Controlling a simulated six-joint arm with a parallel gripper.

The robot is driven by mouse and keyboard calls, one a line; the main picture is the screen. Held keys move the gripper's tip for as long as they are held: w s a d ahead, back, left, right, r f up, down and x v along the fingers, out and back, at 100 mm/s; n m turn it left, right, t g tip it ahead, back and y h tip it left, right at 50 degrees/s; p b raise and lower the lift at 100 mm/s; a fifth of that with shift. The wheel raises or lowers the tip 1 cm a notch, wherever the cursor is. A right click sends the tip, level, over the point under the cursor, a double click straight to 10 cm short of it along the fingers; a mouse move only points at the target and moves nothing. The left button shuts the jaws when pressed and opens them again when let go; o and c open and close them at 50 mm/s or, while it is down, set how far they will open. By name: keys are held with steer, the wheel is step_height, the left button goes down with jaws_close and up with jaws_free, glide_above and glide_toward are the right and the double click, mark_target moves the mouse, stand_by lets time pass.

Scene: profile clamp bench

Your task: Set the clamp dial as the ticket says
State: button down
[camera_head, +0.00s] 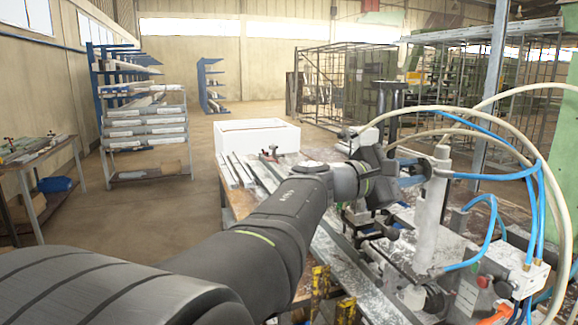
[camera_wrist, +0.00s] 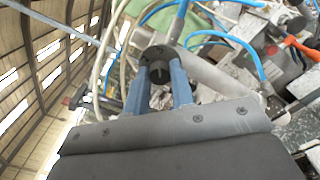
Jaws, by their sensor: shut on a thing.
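The clamp dial is a round black knob (camera_wrist: 162,56) at the upper middle of the wrist view. My gripper (camera_wrist: 161,78) has its two blue fingers on either side of the knob and is shut on it. In the head view my gripper (camera_head: 412,172) is at the clamp machine (camera_head: 433,218), beside its upright grey cylinder. The dial's marks and pointer setting are too small to read. I cannot make out a ticket in either view.
Pale and blue hoses (camera_head: 505,172) loop over and beside the machine on the right. A white box (camera_head: 257,137) and metal profiles lie on the bench to the left. A red button (camera_head: 482,281) is at the lower right.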

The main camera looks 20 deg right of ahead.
steer(key=shift+m, duration=0.5)
steer(key=c, duration=1.2)
jaws_free()
steer(key=shift+c, duration=0.2)
steer(key=a, duration=1.7)
steer(key=shift+a, duration=0.25)
steer(key=shift+d, duration=0.1)
steer(key=d, duration=1.7)
